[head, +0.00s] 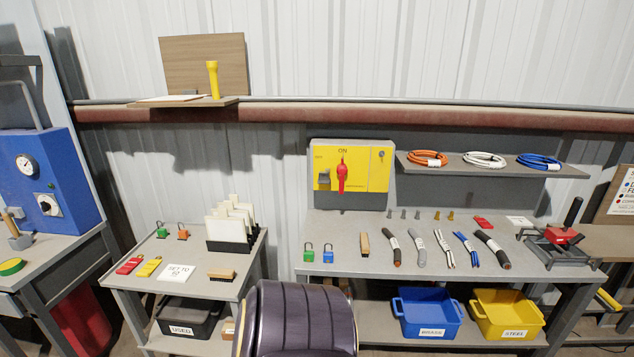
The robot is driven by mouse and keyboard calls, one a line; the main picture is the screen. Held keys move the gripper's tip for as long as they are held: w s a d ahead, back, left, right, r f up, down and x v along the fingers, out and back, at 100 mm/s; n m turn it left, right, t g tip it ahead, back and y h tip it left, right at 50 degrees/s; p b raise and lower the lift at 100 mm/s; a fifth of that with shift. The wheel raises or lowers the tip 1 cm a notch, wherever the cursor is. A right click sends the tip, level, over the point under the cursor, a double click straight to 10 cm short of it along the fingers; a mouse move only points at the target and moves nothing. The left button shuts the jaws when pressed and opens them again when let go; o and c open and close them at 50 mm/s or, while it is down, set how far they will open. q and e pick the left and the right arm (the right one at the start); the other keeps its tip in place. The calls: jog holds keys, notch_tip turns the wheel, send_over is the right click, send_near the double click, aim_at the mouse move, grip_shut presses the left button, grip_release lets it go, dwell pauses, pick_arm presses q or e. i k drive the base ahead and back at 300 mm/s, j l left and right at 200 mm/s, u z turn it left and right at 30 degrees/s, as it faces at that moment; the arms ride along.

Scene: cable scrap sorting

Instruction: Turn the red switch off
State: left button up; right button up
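The red switch (342,176) is a rotary handle on the front of a yellow switch box (375,177) at the back of the middle workbench (340,230). The handle stands upright, under the word ON printed at the top of the box. A small grey part sits on the panel left of the handle, and a round lock-like fitting sits at its upper right. Nothing touches the handle. Neither of my grippers shows in the head view.
Green (309,252) and blue (328,253) padlocks stand on the bench left of several cable pieces. A shelf (490,166) with orange, white and blue coils juts out right of the box. A vise (560,240) stands at the right end. Bench space before the box is mostly clear.

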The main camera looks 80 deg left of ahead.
aim_at(342, 168)
jog(key=u, duration=2.45)
jog(key=z, duration=0.35)
jog(key=i+l, duration=0.05)
